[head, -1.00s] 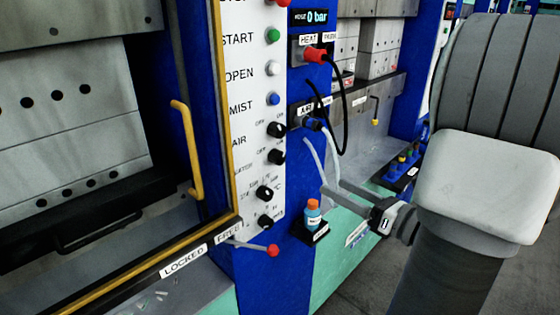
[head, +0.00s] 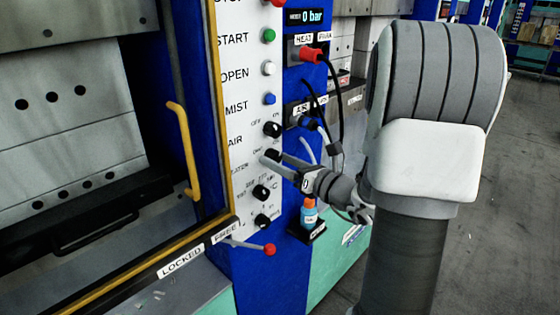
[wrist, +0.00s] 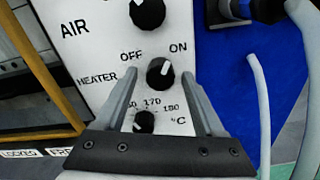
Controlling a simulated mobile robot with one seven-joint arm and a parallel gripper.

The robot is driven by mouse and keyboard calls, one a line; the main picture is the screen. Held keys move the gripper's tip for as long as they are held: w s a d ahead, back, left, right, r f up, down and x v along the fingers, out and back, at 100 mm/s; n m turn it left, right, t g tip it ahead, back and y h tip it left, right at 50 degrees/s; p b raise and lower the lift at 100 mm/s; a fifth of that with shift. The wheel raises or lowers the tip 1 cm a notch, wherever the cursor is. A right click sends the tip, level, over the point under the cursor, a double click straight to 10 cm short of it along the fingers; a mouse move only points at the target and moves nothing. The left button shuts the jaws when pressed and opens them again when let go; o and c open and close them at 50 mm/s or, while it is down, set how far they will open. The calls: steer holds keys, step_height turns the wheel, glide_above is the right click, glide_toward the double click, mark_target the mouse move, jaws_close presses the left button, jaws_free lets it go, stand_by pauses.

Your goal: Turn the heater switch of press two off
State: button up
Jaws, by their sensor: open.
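The heater switch (wrist: 160,72) is a round black knob on the press's white panel, labelled HEATER with OFF at upper left and ON at upper right. Its white mark points up and slightly right, toward ON. In the head view the heater switch (head: 272,155) is partly covered by my fingers. My gripper (wrist: 160,77) is open, with one finger on each side of the knob in the wrist view and nothing between them but the switch. I cannot tell whether the fingers touch it. My gripper (head: 279,159) reaches the panel from the right in the head view. No press number shows.
The AIR knob (wrist: 147,10) is just above and the temperature knob (wrist: 145,121) just below. Hoses (head: 334,105) hang to the right of the panel. A small orange-capped bottle (head: 309,212) and a red-tipped lever (head: 269,249) are lower down.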

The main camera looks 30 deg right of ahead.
jaws_close()
stand_by(0.3)
steer(key=shift+f+n+b, duration=0.1)
steer(key=shift+n+b, duration=0.2)
steer(key=shift+b, duration=0.15)
steer(key=n+b, duration=1.1)
steer(key=b, duration=0.5)
steer(key=shift+d+b, duration=0.1)
steer(key=shift+b, duration=0.2)
steer(key=shift+n, duration=0.3)
